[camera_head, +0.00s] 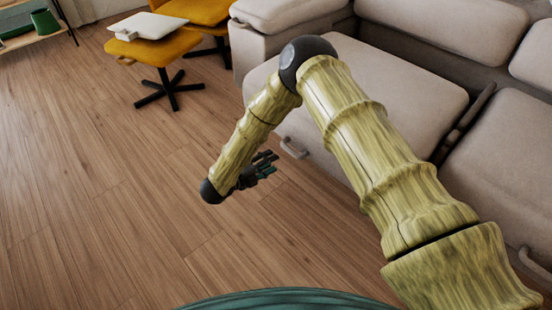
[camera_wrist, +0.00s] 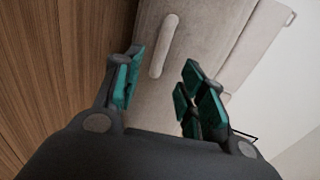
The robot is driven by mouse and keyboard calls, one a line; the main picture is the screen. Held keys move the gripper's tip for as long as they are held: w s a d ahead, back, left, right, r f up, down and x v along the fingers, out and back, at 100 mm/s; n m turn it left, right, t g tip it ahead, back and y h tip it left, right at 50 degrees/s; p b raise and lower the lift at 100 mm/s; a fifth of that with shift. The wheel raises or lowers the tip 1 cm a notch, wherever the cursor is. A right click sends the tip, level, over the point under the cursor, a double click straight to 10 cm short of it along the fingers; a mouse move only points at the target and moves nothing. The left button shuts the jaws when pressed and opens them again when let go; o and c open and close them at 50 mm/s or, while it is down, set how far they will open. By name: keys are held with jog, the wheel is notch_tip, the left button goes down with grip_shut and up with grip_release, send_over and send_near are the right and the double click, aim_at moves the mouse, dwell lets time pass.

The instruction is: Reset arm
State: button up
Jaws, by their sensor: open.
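My gripper (camera_head: 262,171) hangs at the end of my bent arm, in front of the sofa and above the wood floor. In the wrist view my gripper (camera_wrist: 160,88) is open, with its green-padded fingers apart and nothing between them. Beyond the fingers, the wrist view shows a pale sofa front with a light bar-shaped handle (camera_wrist: 165,45). The same kind of handle (camera_head: 292,149) shows just right of my gripper in the head view.
A grey sofa (camera_head: 410,90) fills the right and back. A yellow swivel chair (camera_head: 150,52) with a white flat item (camera_head: 148,25) on it stands at the upper left. A shelf with a green container (camera_head: 44,22) is at the far left. The left floor (camera_head: 80,190) is clear.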

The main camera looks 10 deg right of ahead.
jog(key=shift+s+a+r, duration=0.1)
jog(key=shift+s+a, duration=0.2)
jog(key=shift+a, duration=0.15)
jog(key=s+d+f+n+y+p, duration=0.1)
jog(key=s+d+f+n+y, duration=0.4)
jog(key=s+n, duration=0.35)
jog(key=s+d+f+n+y+p, duration=0.1)
jog(key=s+d+f+n+y, duration=0.3)
jog(key=s+f+n, duration=0.5)
jog(key=s+d+r+n+g+y+p, duration=0.1)
jog(key=s+d+n+g, duration=0.2)
jog(key=s, duration=0.6)
jog(key=s+d+r+n+g+y, duration=0.1)
jog(key=s+r+n+g+y, duration=0.15)
jog(key=s+n, duration=0.4)
jog(key=s+d+r+n+g+y+p, duration=0.1)
jog(key=s+d+n+g, duration=0.15)
jog(key=s, duration=0.85)
notch_tip(320, 180, up, 36)
jog(key=p, duration=3.6)
jog(key=shift+w+a+r+m+g+p, duration=0.2)
jog(key=shift+w+a+m+g+p, duration=0.1)
jog(key=shift+w+a+m, duration=0.05)
jog(key=shift+c, duration=0.6)
